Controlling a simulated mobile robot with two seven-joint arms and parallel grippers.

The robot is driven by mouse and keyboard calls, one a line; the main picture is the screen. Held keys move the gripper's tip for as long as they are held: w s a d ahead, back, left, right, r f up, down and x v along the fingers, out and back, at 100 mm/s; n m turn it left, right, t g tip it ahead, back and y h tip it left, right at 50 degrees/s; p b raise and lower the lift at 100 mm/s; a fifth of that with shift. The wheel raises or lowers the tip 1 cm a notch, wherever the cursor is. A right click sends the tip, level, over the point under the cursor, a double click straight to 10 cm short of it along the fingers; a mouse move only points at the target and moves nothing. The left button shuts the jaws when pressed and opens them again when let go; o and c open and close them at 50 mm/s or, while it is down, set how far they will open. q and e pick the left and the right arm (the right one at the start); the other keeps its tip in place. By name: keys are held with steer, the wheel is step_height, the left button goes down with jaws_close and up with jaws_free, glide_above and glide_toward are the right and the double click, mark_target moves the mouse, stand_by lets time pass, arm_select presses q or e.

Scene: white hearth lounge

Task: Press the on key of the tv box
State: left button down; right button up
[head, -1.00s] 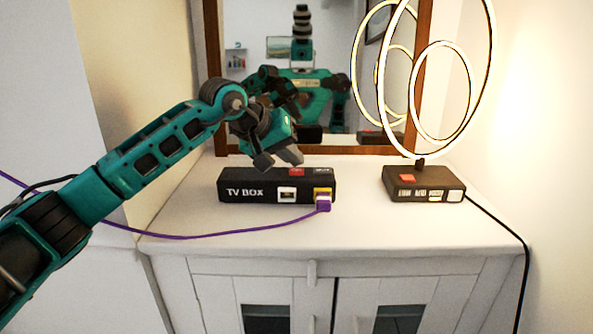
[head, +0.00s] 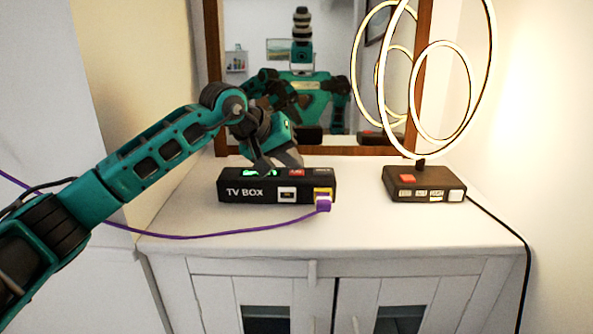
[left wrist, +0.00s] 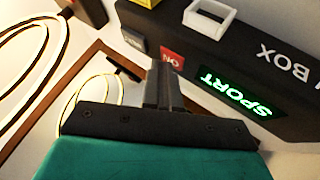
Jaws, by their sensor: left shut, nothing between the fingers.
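The black TV box (head: 228,186) sits on the white cabinet top, its lettered front facing me. Its red ON key (head: 297,172) is on top, right of a lit green display (head: 250,173). In the left wrist view the display reads SPORT (left wrist: 236,93) and the ON key (left wrist: 172,58) is beside my fingertips. My left gripper (head: 275,168) is shut and empty, low over the box top between display and ON key. I cannot tell whether it touches the box. My right gripper is not in view.
A purple cable (head: 230,233) plugs into the yellow-framed port at the box's right front. A ring lamp (head: 424,187) with a red key on its base stands to the right. A wood-framed mirror (head: 212,80) stands behind. The cabinet top (head: 356,215) between box and lamp is clear.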

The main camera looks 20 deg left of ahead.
mark_target(292, 173)
arm_select(q)
steer(key=shift+r+p, duration=0.6)
steer(key=shift+r, duration=0.2)
steer(key=shift+r+p, duration=1.85)
steer(key=shift+r, duration=0.7)
steer(key=shift+f, duration=0.1)
